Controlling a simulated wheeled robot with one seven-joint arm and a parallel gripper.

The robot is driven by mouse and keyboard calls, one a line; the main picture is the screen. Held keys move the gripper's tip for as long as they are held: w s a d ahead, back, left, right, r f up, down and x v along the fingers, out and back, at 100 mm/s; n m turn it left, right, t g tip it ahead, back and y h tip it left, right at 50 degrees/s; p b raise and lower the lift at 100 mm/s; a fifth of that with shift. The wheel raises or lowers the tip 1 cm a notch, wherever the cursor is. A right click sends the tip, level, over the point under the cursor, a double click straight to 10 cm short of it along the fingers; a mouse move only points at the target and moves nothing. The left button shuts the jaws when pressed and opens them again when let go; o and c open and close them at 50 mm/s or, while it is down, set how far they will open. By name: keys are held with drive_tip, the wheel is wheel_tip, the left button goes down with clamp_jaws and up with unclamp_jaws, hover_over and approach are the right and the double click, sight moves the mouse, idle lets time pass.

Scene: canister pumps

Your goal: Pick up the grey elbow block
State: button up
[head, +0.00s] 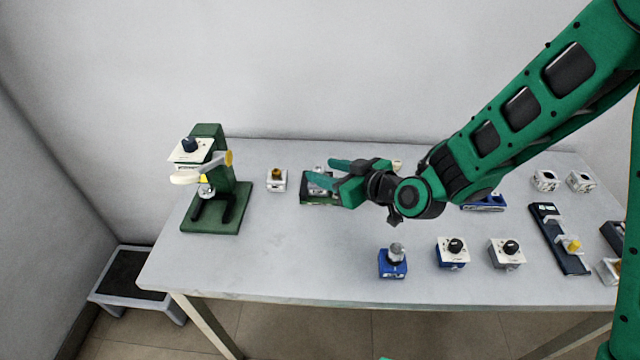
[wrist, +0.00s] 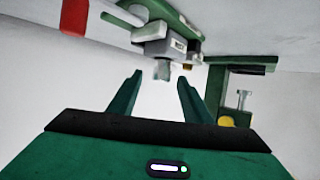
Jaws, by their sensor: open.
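A grey block with a short stub (wrist: 168,47), which looks like the grey elbow block, shows in the wrist view just beyond my fingertips, against a green part. In the head view a green base (head: 318,202) lies at the back of the table, with small grey and white parts on it, partly hidden by my gripper. My gripper (head: 322,170) is open above this base. I cannot tell the exact gap to the block.
A green stand (head: 222,208) with a white head is on the left. A small white block with a brown knob (head: 277,181) stands between. Blue and white knobbed blocks (head: 393,265) line the front. A dark tray (head: 560,240) is right. The front left table is clear.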

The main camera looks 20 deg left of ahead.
sight(321, 169)
drive_tip(key=x, duration=0.3)
drive_tip(key=shift+a+f, duration=0.1)
drive_tip(key=shift+f, duration=0.05)
clamp_jaws()
